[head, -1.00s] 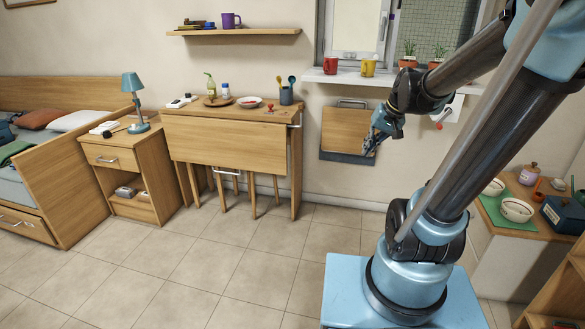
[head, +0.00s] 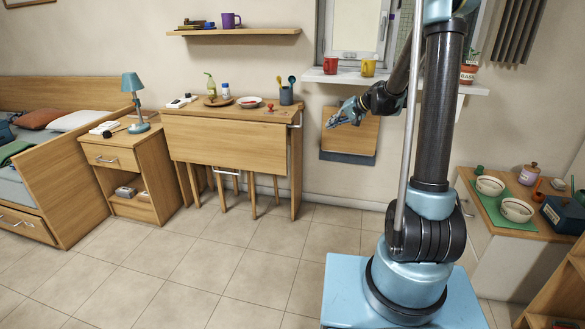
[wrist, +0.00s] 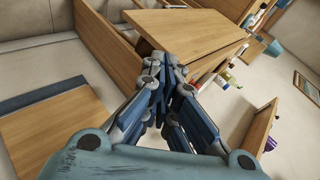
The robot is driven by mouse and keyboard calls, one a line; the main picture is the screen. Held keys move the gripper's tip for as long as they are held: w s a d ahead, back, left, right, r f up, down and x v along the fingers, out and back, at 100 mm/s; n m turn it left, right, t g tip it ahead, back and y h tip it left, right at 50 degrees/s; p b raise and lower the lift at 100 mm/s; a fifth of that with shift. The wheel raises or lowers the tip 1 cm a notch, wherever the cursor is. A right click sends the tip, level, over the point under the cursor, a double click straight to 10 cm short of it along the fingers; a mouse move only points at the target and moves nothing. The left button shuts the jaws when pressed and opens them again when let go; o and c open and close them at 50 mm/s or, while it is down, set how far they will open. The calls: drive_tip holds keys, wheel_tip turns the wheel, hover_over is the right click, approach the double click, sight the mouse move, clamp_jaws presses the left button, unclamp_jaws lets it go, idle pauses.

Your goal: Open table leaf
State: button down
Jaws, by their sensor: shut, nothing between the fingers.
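The table leaf (head: 225,143) is a light wooden panel hanging down at the front of the narrow table (head: 225,110) against the wall. Its metal bar handle (head: 227,171) is at its lower edge. In the wrist view the leaf (wrist: 190,30) shows tilted beyond the fingers. My gripper (head: 331,122) is shut and empty, right of the table and apart from it, in front of the wall. Its fingers (wrist: 164,62) point towards the table in the wrist view.
A wooden wall panel (head: 350,137) is behind my gripper. A shelf (head: 232,31) hangs above the table. A nightstand (head: 130,175) stands left. The floor in front is clear.

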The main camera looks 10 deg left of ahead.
drive_tip(key=w+a+f+m+t+y, duration=0.1)
drive_tip(key=w+a+f+y, duration=0.1)
drive_tip(key=w+a+f, duration=0.35)
drive_tip(key=w+a+f+y, duration=0.2)
drive_tip(key=w+f, duration=0.6)
drive_tip(key=w, duration=0.1)
drive_tip(key=w+a+f+m+t+y, duration=0.1)
drive_tip(key=a+f+y, duration=0.1)
drive_tip(key=f, duration=0.8)
drive_tip(key=w+a+f+m+t+y, duration=0.1)
drive_tip(key=a+f+m, duration=0.1)
drive_tip(key=f, duration=0.9)
drive_tip(key=x, duration=1)
drive_tip(key=shift+a+r, duration=0.15)
drive_tip(key=shift+r, duration=0.2)
drive_tip(key=shift+s, duration=0.1)
